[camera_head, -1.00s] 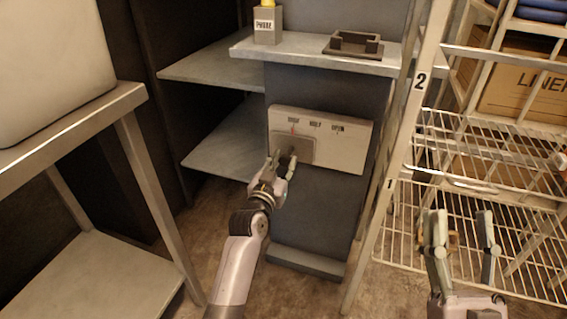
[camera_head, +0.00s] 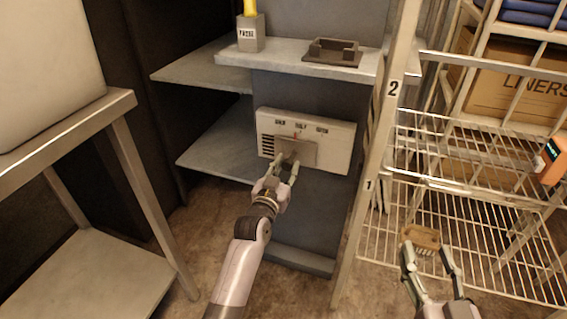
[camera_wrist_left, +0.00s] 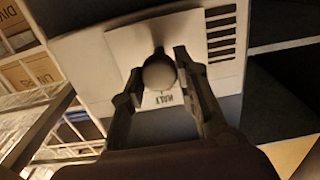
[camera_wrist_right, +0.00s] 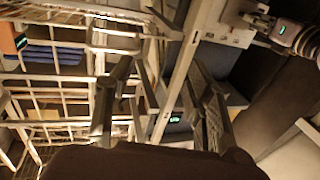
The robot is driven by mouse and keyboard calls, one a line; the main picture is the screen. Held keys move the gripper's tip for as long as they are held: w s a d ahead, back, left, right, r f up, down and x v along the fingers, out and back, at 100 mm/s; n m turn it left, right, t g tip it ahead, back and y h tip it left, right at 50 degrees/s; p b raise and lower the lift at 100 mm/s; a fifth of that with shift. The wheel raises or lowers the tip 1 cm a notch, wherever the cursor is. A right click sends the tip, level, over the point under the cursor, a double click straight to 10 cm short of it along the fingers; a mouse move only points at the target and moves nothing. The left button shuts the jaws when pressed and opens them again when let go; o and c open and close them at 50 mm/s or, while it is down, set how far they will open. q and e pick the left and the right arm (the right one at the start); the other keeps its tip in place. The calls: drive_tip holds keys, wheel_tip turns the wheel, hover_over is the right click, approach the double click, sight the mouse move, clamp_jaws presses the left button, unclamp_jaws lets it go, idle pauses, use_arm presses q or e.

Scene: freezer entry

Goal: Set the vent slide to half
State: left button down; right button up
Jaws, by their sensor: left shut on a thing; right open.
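The white vent panel (camera_head: 340,145) is on the grey column below a shelf, with labels along its top; the middle one reads HALF. Dark slots show left of the plate. My left gripper (camera_head: 287,165) is shut on the slide's round knob (camera_wrist_left: 158,73), one finger on each side. In the left wrist view the HALF label (camera_wrist_left: 165,98) appears upside down near the knob. My right gripper (camera_head: 428,254) is open and empty in front of the wire rack.
A shelf (camera_head: 285,62) above the panel bears a grey holder (camera_head: 250,35) and a dark tray (camera_head: 333,50). A metal table (camera_head: 65,125) stands left.

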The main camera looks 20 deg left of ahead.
use_arm(q)
drive_tip(key=shift+d, duration=0.65)
use_arm(e)
drive_tip(key=f, duration=0.1)
drive_tip(key=d+f+g, duration=0.1)
drive_tip(key=f+g, duration=0.1)
drive_tip(key=shift+s+d+f, duration=0.2)
drive_tip(key=shift+s+f, duration=0.15)
use_arm(q)
drive_tip(key=c, duration=1.2)
unclamp_jaws()
drive_tip(key=shift+c, duration=0.2)
drive_tip(key=s, duration=1.2)
drive_tip(key=shift+a, duration=0.2)
